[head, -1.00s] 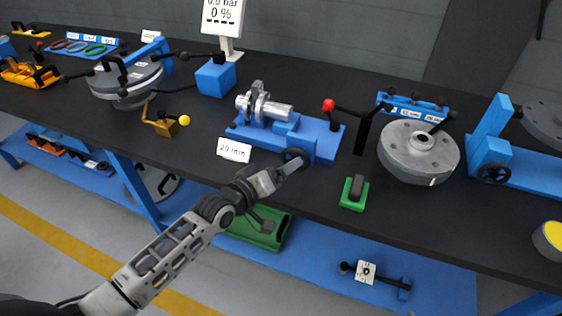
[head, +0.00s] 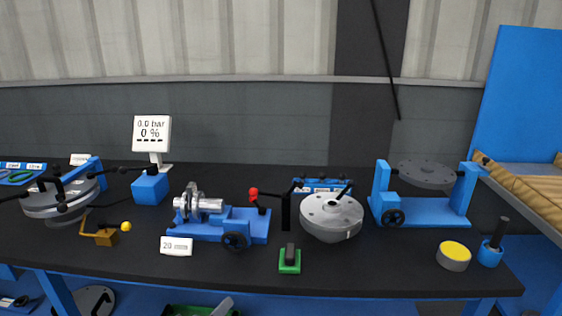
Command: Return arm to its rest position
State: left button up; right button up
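My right gripper is not in view. A shiny flanged metal part (head: 198,204) sits on a blue fixture (head: 256,222) with a black handwheel (head: 234,241). A round grey flanged shell (head: 331,216) stands to its right.
The black bench (head: 370,272) spans the view. It carries a blue box (head: 150,189), a gauge display (head: 152,134), a green-based switch (head: 290,260), a yellow-topped cylinder (head: 454,256) and a blue stand with a disc (head: 420,210).

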pick_arm(q)
jog(key=s+f+m+g+y, duration=0.1)
jog(key=s+f+m+g, duration=0.1)
jog(key=s, duration=0.7)
jog(key=s+f+m+g+y, duration=0.1)
jog(key=s+f+m, duration=0.4)
jog(key=s, duration=0.5)
notch_tip(320, 180, down, 2)
jog(key=shift+s+d+f+g, duration=0.15)
jog(key=shift+s+g, duration=0.1)
jog(key=shift+g, duration=0.15)
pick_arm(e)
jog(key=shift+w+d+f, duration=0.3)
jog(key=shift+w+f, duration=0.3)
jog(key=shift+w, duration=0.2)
